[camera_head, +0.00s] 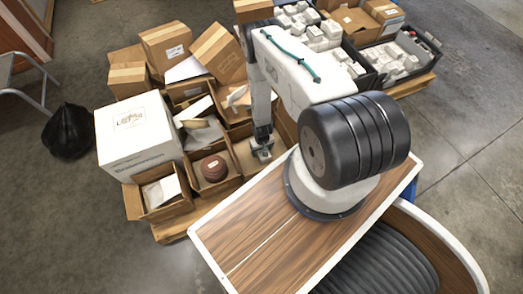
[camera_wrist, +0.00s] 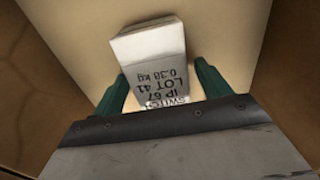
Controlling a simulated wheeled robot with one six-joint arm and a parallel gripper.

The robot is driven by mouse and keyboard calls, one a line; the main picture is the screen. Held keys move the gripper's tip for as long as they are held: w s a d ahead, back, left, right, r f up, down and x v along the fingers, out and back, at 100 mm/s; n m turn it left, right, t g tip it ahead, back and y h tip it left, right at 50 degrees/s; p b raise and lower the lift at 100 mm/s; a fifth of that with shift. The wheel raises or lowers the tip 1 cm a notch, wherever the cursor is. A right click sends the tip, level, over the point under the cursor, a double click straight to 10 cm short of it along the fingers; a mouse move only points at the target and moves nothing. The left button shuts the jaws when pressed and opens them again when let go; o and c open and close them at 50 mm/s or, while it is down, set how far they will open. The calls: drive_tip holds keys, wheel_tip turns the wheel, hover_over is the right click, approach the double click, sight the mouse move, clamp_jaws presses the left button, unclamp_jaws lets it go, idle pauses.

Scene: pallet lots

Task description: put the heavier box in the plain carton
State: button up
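A small pale box (camera_wrist: 150,66) is labelled "SWITCH IP 67 LOT 41 0.38 kg", the print upside down in the wrist view. It rests on a tan cardboard surface. My gripper (camera_wrist: 160,72) has its green fingers either side of the box; a narrow gap shows at the right finger, so it looks open around it. In the head view my gripper (camera_head: 262,150) reaches down into an open brown carton (camera_head: 240,165) at the pallet's near right. No second weight label is legible, and I cannot tell which carton is the plain one.
A large white printed carton (camera_head: 135,135) stands at the pallet's left. Open cartons beside it hold a reddish-brown round item (camera_head: 213,168) and white paper (camera_head: 160,192). Closed boxes (camera_head: 165,45) stack behind. Dark crates (camera_head: 405,60) hold several pale boxes. A black bag (camera_head: 68,132) lies on the floor.

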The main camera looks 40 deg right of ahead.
drive_tip(key=w+r, duration=0.5)
drive_tip(key=r, duration=1)
drive_tip(key=w+r, duration=0.4)
drive_tip(key=r, duration=1.2)
drive_tip(key=w+a+r+n, duration=0.1)
drive_tip(key=a+r, duration=0.1)
drive_tip(key=r, duration=1)
drive_tip(key=a+r, duration=0.2)
drive_tip(key=r, duration=1)
drive_tip(key=s+a+r, duration=0.2)
drive_tip(key=s+r, duration=0.2)
drive_tip(key=r, duration=0.3)
drive_tip(key=s+a+r+n+t, duration=0.1)
drive_tip(key=s+a+r, duration=0.25)
drive_tip(key=r, duration=0.35)
drive_tip(key=s+a+r, duration=0.1)
drive_tip(key=s+r, duration=0.4)
drive_tip(key=r, duration=0.2)
drive_tip(key=s+a+r, duration=0.2)
drive_tip(key=s+r, duration=0.1)
drive_tip(key=s, duration=0.5)
drive_tip(key=s+a+r+n, duration=0.1)
drive_tip(key=s+r, duration=0.3)
drive_tip(key=s, duration=0.5)
drive_tip(key=shift+s+a+r, duration=0.15)
drive_tip(key=shift+a+r, duration=0.15)
drive_tip(key=shift+a, duration=0.3)
